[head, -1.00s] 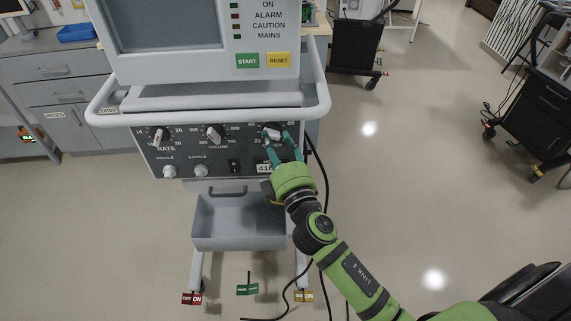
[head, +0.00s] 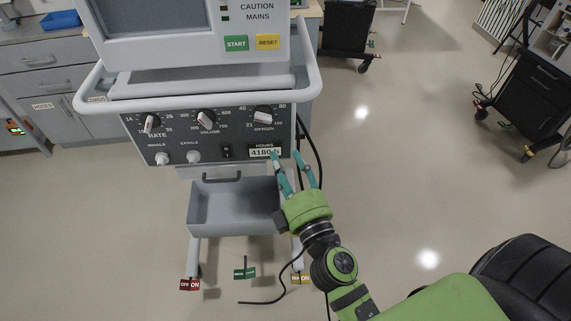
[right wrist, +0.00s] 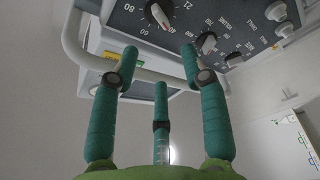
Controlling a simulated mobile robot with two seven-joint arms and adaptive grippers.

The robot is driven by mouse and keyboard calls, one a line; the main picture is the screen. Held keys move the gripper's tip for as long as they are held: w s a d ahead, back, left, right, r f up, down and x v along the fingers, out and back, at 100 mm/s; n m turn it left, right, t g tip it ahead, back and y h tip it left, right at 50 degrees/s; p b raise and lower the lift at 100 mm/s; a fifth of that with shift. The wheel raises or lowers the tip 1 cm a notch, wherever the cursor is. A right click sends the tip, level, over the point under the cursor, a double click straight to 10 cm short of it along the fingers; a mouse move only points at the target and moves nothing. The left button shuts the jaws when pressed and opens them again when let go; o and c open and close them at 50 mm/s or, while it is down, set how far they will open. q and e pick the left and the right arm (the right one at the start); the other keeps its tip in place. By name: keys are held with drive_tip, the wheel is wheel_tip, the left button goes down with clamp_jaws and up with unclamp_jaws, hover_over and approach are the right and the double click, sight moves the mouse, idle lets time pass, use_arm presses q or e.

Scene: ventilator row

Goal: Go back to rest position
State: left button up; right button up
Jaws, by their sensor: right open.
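My right gripper (head: 294,165) is green with teal fingers. In the head view it is open and empty, in front of the lower right corner of the ventilator's control panel (head: 185,152). It appears clear of the oxygen knob (head: 263,116), which sits above and to the left of it. In the right wrist view the spread fingers of the gripper (right wrist: 158,65) hold nothing. The panel's oxygen knob (right wrist: 160,16) and volume knob (right wrist: 206,43) show beyond them. My left gripper is not in view.
A white rail (head: 313,85) surrounds the ventilator's front. A grey drawer (head: 232,208) hangs below the panel, left of my right gripper. A black cable (head: 319,160) runs down close by. Open floor (head: 400,190) lies to the right, with a black cart (head: 530,110) farther off.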

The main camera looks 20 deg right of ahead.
drive_tip(key=shift+f, duration=0.1)
drive_tip(key=s+a+f+m+g, duration=0.1)
drive_tip(key=s+f+m+g, duration=0.15)
drive_tip(key=f, duration=0.85)
drive_tip(key=s+f+m+g+y, duration=0.1)
drive_tip(key=s+f+g, duration=0.15)
drive_tip(key=f, duration=0.85)
drive_tip(key=s+a+f+m+g, duration=0.1)
drive_tip(key=f+g, duration=0.3)
drive_tip(key=f, duration=0.7)
drive_tip(key=s+d+f+m+g, duration=0.3)
drive_tip(key=s+f+g, duration=0.1)
drive_tip(key=s+f, duration=0.95)
drive_tip(key=s+d+f+m+g, duration=0.2)
drive_tip(key=s+f, duration=0.2)
drive_tip(key=s, duration=0.4)
drive_tip(key=s+d+f+m+g, duration=0.1)
drive_tip(key=s+d+f+g, duration=0.1)
drive_tip(key=s, duration=0.6)
wheel_tip(320, 180, down, 2)
drive_tip(key=shift+s+d+m+g+h, duration=0.15)
drive_tip(key=shift+d+m+g+h, duration=0.15)
drive_tip(key=shift+g, duration=0.4)
